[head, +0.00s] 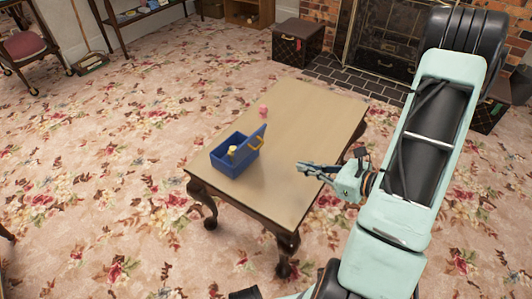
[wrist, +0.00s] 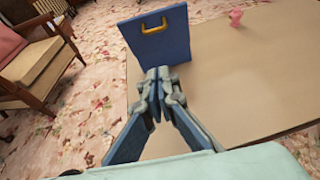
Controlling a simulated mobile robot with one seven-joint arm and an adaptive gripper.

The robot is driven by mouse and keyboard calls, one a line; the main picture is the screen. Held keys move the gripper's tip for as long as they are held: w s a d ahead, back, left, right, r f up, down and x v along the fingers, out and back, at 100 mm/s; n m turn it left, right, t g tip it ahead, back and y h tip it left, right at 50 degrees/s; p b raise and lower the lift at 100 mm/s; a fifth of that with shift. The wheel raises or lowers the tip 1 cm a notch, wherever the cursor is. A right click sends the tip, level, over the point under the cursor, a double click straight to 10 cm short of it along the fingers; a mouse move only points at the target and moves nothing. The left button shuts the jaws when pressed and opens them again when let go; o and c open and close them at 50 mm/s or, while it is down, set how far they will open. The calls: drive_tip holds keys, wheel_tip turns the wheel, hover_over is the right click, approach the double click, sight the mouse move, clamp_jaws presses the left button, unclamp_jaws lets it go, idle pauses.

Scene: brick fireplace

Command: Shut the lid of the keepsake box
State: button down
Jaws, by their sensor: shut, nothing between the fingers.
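The blue keepsake box (head: 230,161) stands on the left part of the low wooden table. Its lid (head: 251,144) is raised steeply on the box's right side and carries a yellow handle (head: 256,143). A small yellowish thing (head: 232,150) shows in the open box. In the wrist view the blue lid (wrist: 160,55) stands up ahead of my gripper (wrist: 157,72), with the handle (wrist: 154,25) near its top edge; it hides the box body. My gripper (head: 300,166) is shut and empty, to the right of the lid over the table, with a gap between them in the head view.
A small pink figure (head: 263,109) stands on the table (head: 300,115) behind the box, and the rest of the tabletop is clear. A dark trunk (head: 297,42) and a fireplace (head: 385,45) are beyond the table. A wooden armchair (wrist: 35,65) shows in the wrist view.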

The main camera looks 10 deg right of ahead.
drive_tip(key=b, duration=0.3)
approach(254, 149)
drive_tip(key=shift+w+a+f, duration=0.8)
drive_tip(key=shift+w+f, duration=1.15)
drive_tip(key=shift+w, duration=0.8)
drive_tip(key=shift+r, duration=0.15)
drive_tip(key=shift+w+a+r+p, duration=0.1)
drive_tip(key=shift+w+r+p, duration=0.05)
drive_tip(key=shift+p, duration=0.5)
